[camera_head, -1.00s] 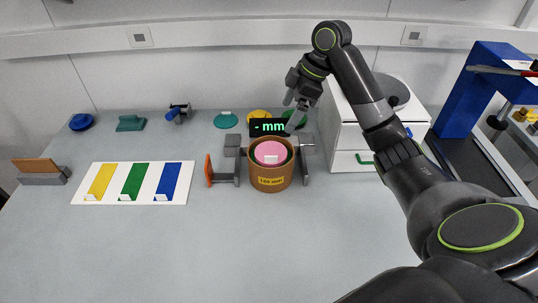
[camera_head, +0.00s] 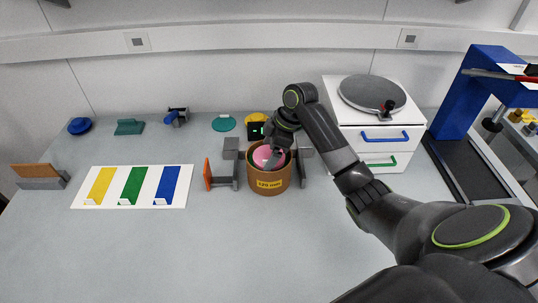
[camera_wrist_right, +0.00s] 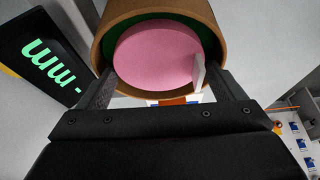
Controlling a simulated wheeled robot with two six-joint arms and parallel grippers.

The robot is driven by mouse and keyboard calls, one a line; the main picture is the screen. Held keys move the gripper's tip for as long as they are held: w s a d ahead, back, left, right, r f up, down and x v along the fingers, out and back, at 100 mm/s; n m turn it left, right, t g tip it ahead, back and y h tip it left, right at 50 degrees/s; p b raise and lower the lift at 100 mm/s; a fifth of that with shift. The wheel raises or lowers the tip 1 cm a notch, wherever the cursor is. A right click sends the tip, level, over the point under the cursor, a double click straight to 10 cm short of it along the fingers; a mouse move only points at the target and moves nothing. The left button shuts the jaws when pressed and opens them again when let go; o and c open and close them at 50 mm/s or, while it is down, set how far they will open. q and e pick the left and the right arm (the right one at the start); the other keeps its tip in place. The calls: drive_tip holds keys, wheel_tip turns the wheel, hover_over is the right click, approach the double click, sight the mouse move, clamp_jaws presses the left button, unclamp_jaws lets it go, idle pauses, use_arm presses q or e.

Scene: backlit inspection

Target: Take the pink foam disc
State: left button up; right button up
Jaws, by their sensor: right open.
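The pink foam disc (camera_head: 264,155) lies inside a round tan container (camera_head: 268,182) with a green inner lining and a yellow label on its front. In the right wrist view the disc (camera_wrist_right: 158,54) faces the camera inside the container's rim, with a small white tab at its edge. My right gripper (camera_head: 274,160) is at the container's mouth and partly covers the disc. In the wrist view its two fingers (camera_wrist_right: 165,88) are apart, one on each side of the disc's near part. Whether they touch the disc I cannot tell. My left gripper is not in view.
Grey clamp blocks with an orange plate (camera_head: 208,174) stand beside the container. A dark display (camera_head: 255,130) is behind it. A white drawer unit (camera_head: 375,120) stands right, a blue frame (camera_head: 462,90) farther right. A white board with coloured strips (camera_head: 133,186) lies left. The front table is clear.

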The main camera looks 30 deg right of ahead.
drive_tip(key=shift+f, duration=0.1)
drive_tip(key=shift+c, duration=0.4)
drive_tip(key=c, duration=0.4)
drive_tip(key=shift+o, duration=0.2)
